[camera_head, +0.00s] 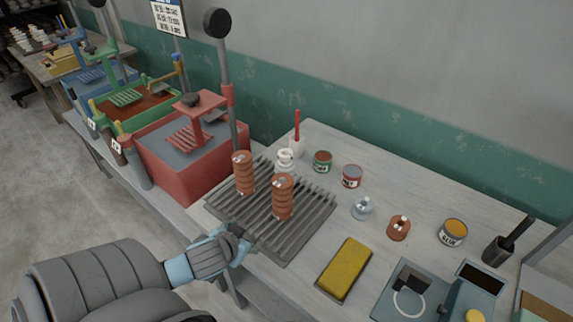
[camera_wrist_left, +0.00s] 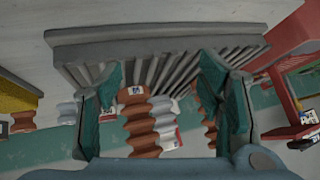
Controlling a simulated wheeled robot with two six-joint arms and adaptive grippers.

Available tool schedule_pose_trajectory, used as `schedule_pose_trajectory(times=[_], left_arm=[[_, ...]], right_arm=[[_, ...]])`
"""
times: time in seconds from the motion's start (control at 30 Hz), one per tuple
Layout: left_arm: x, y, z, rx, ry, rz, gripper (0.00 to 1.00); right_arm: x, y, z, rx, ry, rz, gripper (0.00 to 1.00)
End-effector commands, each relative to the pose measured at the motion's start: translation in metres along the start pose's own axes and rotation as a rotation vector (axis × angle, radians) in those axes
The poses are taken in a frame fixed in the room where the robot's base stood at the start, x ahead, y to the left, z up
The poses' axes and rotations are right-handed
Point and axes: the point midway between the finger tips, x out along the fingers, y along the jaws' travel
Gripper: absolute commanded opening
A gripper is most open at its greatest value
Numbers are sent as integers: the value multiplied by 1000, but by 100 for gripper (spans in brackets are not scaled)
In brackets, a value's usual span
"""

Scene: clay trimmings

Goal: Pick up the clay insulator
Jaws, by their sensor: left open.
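Two tall ribbed orange-brown clay insulators stand upright on a grey slatted rack (camera_head: 222,207): a nearer one (camera_head: 283,198) and one farther left (camera_head: 243,174). My left gripper (camera_head: 240,238) is over the rack's front edge, short of the nearer insulator and apart from it. In the left wrist view, my left gripper (camera_wrist_left: 160,82) is open. My right gripper is not in view.
A white ribbed insulator (camera_head: 285,160) stands behind the rack. A glassy piece (camera_head: 362,208), a short brown piece (camera_head: 398,228), small cans (camera_head: 351,176) and a yellow block (camera_head: 344,269) lie to the right. A red box (camera_head: 195,160) stands at the rack's left.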

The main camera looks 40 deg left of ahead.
Motion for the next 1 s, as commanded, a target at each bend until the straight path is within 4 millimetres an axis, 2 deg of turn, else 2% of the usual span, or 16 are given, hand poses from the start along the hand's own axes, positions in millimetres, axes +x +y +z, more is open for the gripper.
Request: schedule_pose_trajectory(times=[0.03, 0.13, 0.2, 0.3, 0.43, 0.57, 0.8, 1.0], left_arm=[[-2, -16, -32, -12, 81, -12, 61], [-16, -35, -100, -78, 249, 21, 61], [-27, -38, -136, -111, 328, 66, 61], [-34, -39, -170, -141, 395, 123, 61], [-33, -40, -188, -168, 425, 153, 61], [-18, -38, -196, -183, 427, 158, 61], [35, -28, -220, -180, 425, 163, 61], [59, -25, -229, -174, 423, 163, 61]], right_arm=[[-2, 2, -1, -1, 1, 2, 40], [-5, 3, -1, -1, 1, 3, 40], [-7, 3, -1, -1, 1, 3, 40], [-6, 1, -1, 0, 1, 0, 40], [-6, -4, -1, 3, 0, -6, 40], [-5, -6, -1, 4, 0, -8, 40], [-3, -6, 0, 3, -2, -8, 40], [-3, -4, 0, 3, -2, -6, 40]])
